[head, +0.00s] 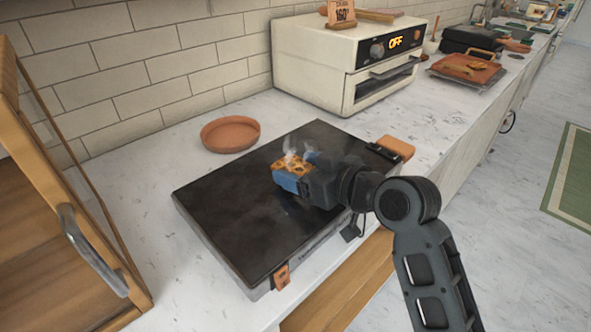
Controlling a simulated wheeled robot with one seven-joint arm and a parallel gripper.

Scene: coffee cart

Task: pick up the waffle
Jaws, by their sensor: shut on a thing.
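The waffle (286,163) is golden brown with a grid pattern and shows at the far side of my gripper, over the middle of the black griddle (235,210). Pale steam rises from it. My gripper (290,178), with blue fingertips, is shut on the waffle, and its fingers hide part of it. I cannot tell whether the waffle touches the griddle surface or hangs just above it.
A round terracotta dish (230,134) stands behind the griddle. A cream toaster oven (345,65) reading "OFF" is at the back. A wooden cabinet with a metal handle (92,250) stands at the left. A tray with a brown board (467,68) lies farther right.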

